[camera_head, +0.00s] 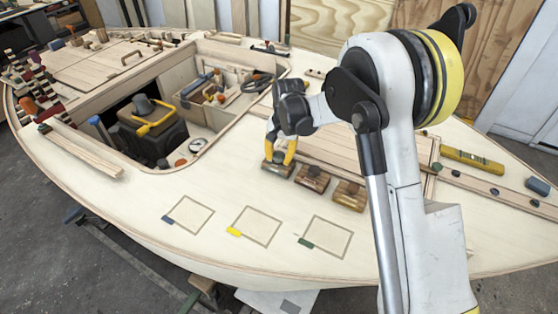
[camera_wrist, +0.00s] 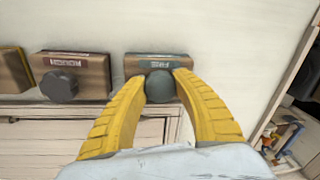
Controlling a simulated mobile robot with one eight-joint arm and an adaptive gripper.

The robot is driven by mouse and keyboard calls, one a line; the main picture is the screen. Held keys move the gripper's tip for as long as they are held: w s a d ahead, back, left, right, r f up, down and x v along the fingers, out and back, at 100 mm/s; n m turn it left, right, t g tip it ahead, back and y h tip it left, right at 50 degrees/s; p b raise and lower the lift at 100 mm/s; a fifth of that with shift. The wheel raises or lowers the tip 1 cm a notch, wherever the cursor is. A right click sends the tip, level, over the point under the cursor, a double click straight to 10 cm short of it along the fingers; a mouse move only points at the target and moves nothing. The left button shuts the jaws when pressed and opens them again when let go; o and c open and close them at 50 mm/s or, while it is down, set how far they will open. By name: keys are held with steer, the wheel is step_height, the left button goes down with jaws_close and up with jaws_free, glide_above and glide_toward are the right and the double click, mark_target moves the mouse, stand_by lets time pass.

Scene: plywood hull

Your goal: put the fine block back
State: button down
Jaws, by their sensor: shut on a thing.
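The fine block (camera_wrist: 138,66), a wooden block with a teal label and round grey knob, sits at the right end of a row in the wrist view. In the head view the fine block (camera_head: 276,169) is at the row's left end. My gripper (camera_wrist: 160,86) is shut on its knob, yellow fingers on either side; it also shows from above in the head view (camera_head: 280,158). The block appears to rest on the deck, in line with the others. Three outlined squares lie on the foredeck, with a blue tag (camera_head: 188,215), yellow tag (camera_head: 255,227) and green tag (camera_head: 326,237).
The red-labelled block (camera_wrist: 88,68) stands close beside the fine block, and a yellow-edged block (camera_wrist: 12,70) beyond it. The open cockpit (camera_head: 213,125) with tools is to the left. A yellow level (camera_head: 472,160) lies right. The pale deck around the squares is clear.

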steer(key=shift+r, duration=0.1)
steer(key=c, duration=1.4)
jaws_free()
steer(key=shift+f, duration=0.2)
steer(key=shift+c, duration=0.2)
steer(key=o, duration=0.4)
